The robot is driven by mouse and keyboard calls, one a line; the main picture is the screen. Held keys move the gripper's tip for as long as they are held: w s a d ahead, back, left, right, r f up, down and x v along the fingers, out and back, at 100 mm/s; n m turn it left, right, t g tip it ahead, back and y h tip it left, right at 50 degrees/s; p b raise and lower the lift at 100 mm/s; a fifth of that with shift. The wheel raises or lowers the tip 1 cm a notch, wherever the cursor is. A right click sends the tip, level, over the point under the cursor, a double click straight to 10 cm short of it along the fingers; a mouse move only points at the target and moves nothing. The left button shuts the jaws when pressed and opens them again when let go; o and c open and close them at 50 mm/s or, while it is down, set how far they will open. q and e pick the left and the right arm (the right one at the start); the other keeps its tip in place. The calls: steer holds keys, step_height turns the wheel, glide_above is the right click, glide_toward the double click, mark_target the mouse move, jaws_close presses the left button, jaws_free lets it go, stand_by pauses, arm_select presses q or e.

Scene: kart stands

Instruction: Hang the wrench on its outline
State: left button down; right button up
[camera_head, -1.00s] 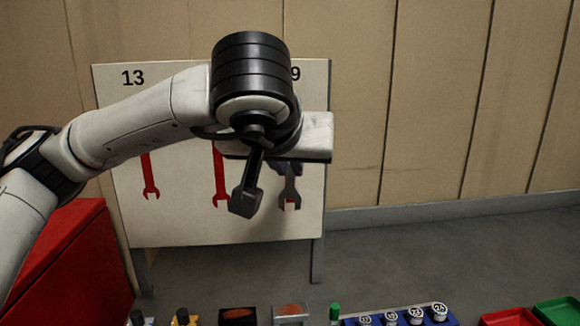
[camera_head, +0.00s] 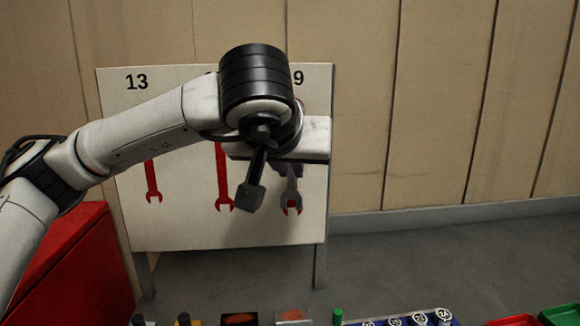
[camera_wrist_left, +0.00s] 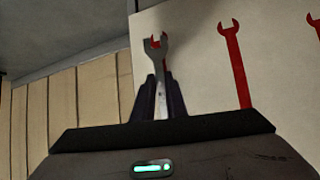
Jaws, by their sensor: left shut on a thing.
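The grey wrench (camera_head: 292,201) is in my left gripper (camera_head: 290,170), in front of the right side of the white board (camera_head: 190,236) below the number 9. Its open jaw end points down in the head view. A red patch, part of the outline, shows in the mouth of the wrench (camera_wrist_left: 163,60) in the left wrist view. The rest of that outline is hidden behind the wrench and arm. My left gripper's dark fingers (camera_wrist_left: 158,100) are shut on the wrench's handle. Whether the wrench touches the board is unclear. My right gripper is out of view.
Two other red wrench outlines are on the board, one at the left (camera_head: 153,183) under 13 and one in the middle (camera_head: 222,180). A red box-like surface (camera_head: 75,260) stands at the left. Small blue, red and green items line the bottom edge.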

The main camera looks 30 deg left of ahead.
arm_select(q)
steer(key=c, duration=1.7)
jaws_free()
steer(key=shift+v, duration=5.2)
